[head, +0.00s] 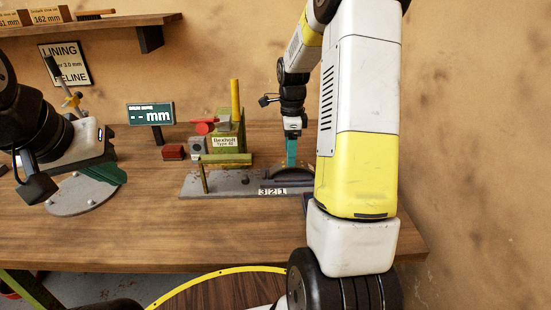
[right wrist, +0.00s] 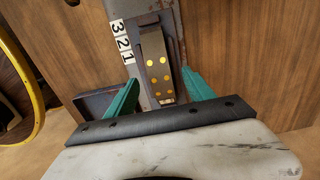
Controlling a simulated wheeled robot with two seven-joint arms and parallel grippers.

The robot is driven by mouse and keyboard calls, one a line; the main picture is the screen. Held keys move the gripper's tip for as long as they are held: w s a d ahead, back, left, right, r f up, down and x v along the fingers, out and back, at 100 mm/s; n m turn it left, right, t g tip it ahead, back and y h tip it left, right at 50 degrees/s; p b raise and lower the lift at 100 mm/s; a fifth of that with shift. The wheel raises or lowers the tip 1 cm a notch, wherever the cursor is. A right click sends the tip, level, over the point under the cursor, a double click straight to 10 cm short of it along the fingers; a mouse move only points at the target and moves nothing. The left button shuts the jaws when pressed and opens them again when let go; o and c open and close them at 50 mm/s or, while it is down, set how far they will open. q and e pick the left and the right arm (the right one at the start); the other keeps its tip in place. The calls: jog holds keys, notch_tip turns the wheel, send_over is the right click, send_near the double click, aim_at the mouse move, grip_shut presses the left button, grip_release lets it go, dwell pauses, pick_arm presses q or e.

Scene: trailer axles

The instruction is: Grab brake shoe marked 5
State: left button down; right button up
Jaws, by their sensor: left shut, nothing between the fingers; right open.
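A curved metal brake shoe with several yellow dots (right wrist: 154,46) lies on the grey base plate in the right wrist view. I can read no number 5 on it. My right gripper (right wrist: 160,78) is open, its teal fingers on either side of the shoe's near end; whether they touch it I cannot tell. In the head view the right gripper (head: 291,150) points down at the plate's right part, over a dark curved piece (head: 292,173). My left gripper (head: 108,173) is shut and empty at the left, above a grey round disc (head: 75,196).
The base plate (head: 228,187) carries labels 3, 2, 1 (head: 272,191) and a green machine (head: 229,125) with a yellow post. A dark block (right wrist: 92,103) lies beside the plate. A display (head: 151,113) and red block (head: 173,152) stand left. The table's front is clear.

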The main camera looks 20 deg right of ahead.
aim_at(292, 169)
jog(key=f, duration=0.2)
jog(key=d+f, duration=0.1)
jog(key=shift+s+f, duration=0.2)
jog(key=shift+f, duration=0.8)
grip_shut()
